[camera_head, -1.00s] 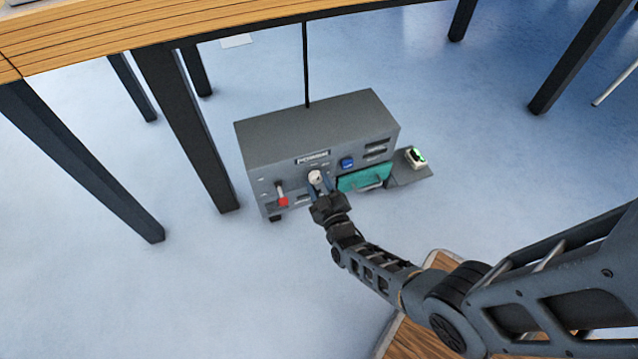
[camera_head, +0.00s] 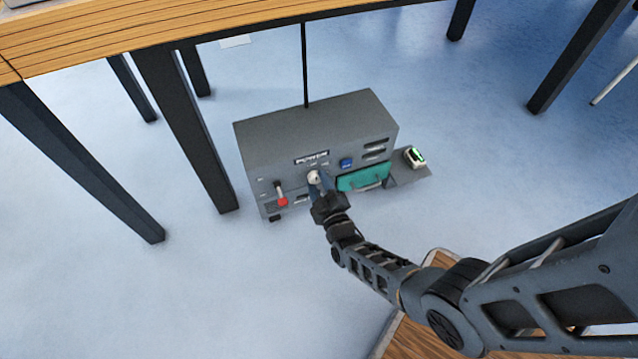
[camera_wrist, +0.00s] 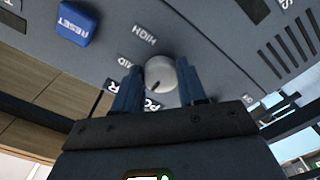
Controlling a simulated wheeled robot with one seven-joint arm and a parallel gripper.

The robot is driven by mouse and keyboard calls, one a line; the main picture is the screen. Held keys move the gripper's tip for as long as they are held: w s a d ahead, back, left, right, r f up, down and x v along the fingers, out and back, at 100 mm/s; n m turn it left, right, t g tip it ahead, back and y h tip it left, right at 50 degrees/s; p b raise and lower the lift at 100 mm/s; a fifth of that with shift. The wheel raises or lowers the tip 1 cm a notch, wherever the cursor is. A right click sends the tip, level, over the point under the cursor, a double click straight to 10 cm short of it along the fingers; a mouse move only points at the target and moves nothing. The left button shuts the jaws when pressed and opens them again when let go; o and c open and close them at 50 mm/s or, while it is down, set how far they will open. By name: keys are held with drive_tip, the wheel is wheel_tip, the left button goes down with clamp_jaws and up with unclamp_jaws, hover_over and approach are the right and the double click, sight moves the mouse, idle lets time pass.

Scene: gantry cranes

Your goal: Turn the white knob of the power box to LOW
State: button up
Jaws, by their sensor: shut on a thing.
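The grey power box (camera_head: 315,135) stands on the floor beneath the table. Its white knob (camera_head: 314,177) is on the front face, below the POWER label. In the wrist view the round knob (camera_wrist: 161,73) shows a small dark mark near its lower-left edge. The labels HIGH (camera_wrist: 145,35) and MID (camera_wrist: 128,62) are beside it. I cannot read a LOW label; that area is partly hidden by my fingers. My gripper (camera_wrist: 160,82) is shut on the knob, one blue finger on each side. It also shows at the box front in the head view (camera_head: 318,186).
A blue RESET button (camera_wrist: 76,22) is near the knob. A red-tipped lever (camera_head: 281,198) sits left of the knob, a teal handled panel (camera_head: 362,177) right. A green-lit device (camera_head: 414,157) lies on the side shelf. Dark table legs (camera_head: 185,125) stand left; floor in front is open.

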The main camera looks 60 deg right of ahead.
drive_tip(key=o, duration=1.1)
drive_tip(key=shift+c, duration=0.2)
drive_tip(key=shift+a, duration=0.1)
drive_tip(key=p+v, duration=0.2)
drive_tip(key=v, duration=0.5)
drive_tip(key=shift+s+a+p, duration=0.2)
drive_tip(key=shift+s+p, duration=0.1)
drive_tip(key=s+a+r+t+y, duration=0.1)
drive_tip(key=s+a+r+y, duration=0.3)
drive_tip(key=s, duration=0.3)
drive_tip(key=s+a+r+y, duration=0.2)
drive_tip(key=s+a+r, duration=0.3)
drive_tip(key=s+r, duration=0.15)
drive_tip(key=s+a+r+m+y, duration=0.1)
drive_tip(key=s+a+r+y, duration=0.2)
drive_tip(key=r, duration=0.5)
drive_tip(key=s+a+r, duration=0.2)
drive_tip(key=s+r, duration=0.3)
drive_tip(key=r, duration=0.2)
wheel_tip(320, 180, up, 41)
drive_tip(key=s+a+m+g+y+p, duration=0.1)
drive_tip(key=s+a+p, duration=0.1)
drive_tip(key=p, duration=2.8)
drive_tip(key=shift+a, duration=0.2)
